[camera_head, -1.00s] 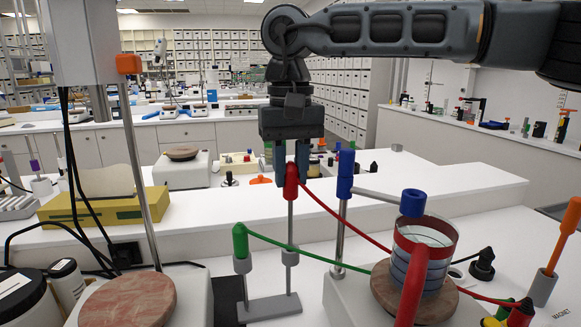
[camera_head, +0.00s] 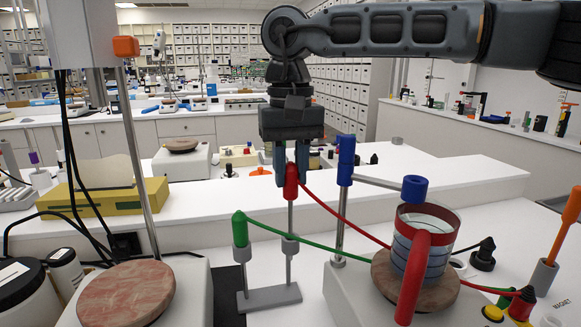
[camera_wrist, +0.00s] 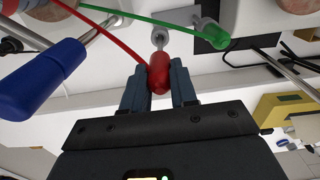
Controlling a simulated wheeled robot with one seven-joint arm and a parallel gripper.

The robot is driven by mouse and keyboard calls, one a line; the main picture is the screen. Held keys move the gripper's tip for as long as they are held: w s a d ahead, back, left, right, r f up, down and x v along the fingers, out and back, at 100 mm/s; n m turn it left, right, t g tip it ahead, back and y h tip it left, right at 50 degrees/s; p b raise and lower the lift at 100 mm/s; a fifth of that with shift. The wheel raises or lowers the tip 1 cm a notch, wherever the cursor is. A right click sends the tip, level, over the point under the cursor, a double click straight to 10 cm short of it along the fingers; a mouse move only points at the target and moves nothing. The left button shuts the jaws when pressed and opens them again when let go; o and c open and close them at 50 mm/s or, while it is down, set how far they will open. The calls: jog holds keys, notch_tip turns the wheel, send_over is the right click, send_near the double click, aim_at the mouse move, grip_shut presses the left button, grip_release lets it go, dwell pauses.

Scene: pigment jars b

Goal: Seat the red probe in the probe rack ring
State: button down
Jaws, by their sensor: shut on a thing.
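My gripper (camera_head: 291,178) is shut on the red handle of the red probe (camera_head: 291,182), which it holds upright. The handle also shows between the fingers in the wrist view (camera_wrist: 159,75). The probe's thin grey stem runs down to the right-hand ring (camera_head: 290,244) of the grey probe rack (camera_head: 268,299). The stem lines up with the ring and appears to pass into it; its tip is hidden. The red handle is well above the ring. A green probe (camera_head: 239,229) stands in the rack's left-hand ring.
The green cable also runs right. A stone-topped plate (camera_head: 127,293) with a rod stands left.

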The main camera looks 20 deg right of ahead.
aim_at(290, 210)
jog(key=shift+f+b, duration=2.25)
jog(key=shift+f, duration=1.65)
jog(key=c, duration=0.8)
grip_release()
jog(key=shift+r, duration=3.9)
